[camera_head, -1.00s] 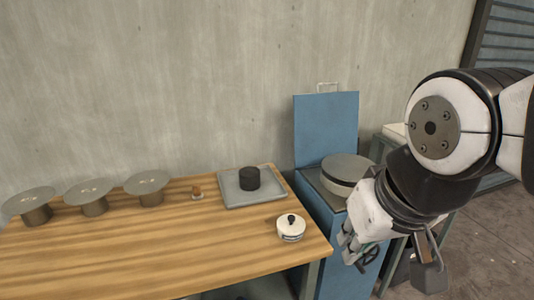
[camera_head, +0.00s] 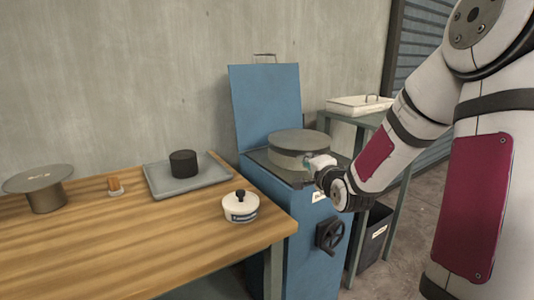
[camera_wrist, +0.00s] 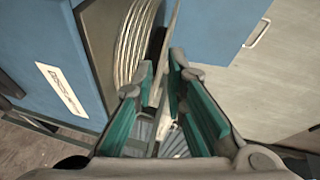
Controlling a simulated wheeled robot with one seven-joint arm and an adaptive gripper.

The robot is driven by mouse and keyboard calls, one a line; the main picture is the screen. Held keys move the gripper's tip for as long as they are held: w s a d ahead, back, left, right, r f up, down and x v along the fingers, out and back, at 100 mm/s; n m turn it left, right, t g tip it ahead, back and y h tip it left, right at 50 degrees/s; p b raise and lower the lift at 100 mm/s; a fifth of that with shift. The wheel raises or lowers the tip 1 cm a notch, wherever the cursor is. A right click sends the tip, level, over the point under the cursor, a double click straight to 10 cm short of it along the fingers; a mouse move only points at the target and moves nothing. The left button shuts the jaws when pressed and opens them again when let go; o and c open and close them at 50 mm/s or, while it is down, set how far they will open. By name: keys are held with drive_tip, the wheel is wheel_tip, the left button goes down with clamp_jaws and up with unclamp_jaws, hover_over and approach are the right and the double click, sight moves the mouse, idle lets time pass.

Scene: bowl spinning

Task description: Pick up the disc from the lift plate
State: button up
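The grey disc (camera_head: 300,139) lies flat on top of the blue machine, above a paler ribbed round part (camera_head: 290,159). In the wrist view the ribbed edge (camera_wrist: 136,42) shows at upper left, with a flat brownish surface beside it, likely the disc (camera_wrist: 157,45). My gripper (camera_head: 318,163) is at the disc's right front edge. In the wrist view my gripper (camera_wrist: 161,68) has its teal-padded fingers apart, with the round part's edge close to or between the tips. I cannot tell whether they touch it. The lift plate is not clearly visible under the disc.
The blue machine (camera_head: 318,222) has a raised lid (camera_head: 264,103) behind the disc and a handwheel (camera_head: 331,234) in front. A wooden table (camera_head: 150,240) at left holds a white lidded pot (camera_head: 240,206) and a grey tray (camera_head: 165,186). A side table with a pale box (camera_head: 358,105) stands at right.

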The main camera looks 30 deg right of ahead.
sight(306, 147)
drive_tip(key=w+d+m+b, duration=0.1)
drive_tip(key=w+d, duration=0.1)
drive_tip(key=w+d+m+t+b, duration=0.1)
drive_tip(key=w+d, duration=0.1)
drive_tip(key=w, duration=0.1)
drive_tip(key=w+d+f+h+b, duration=0.1)
drive_tip(key=w+d, duration=0.1)
drive_tip(key=shift+w+d+m+t, duration=0.3)
drive_tip(key=shift+w+d+m, duration=0.05)
drive_tip(key=shift+w+m, duration=0.05)
drive_tip(key=b+x, duration=0.2)
drive_tip(key=x, duration=0.2)
drive_tip(key=shift+w+d+f, duration=0.1)
drive_tip(key=shift+w+d, duration=0.15)
drive_tip(key=shift+w, duration=0.2)
clamp_jaws()
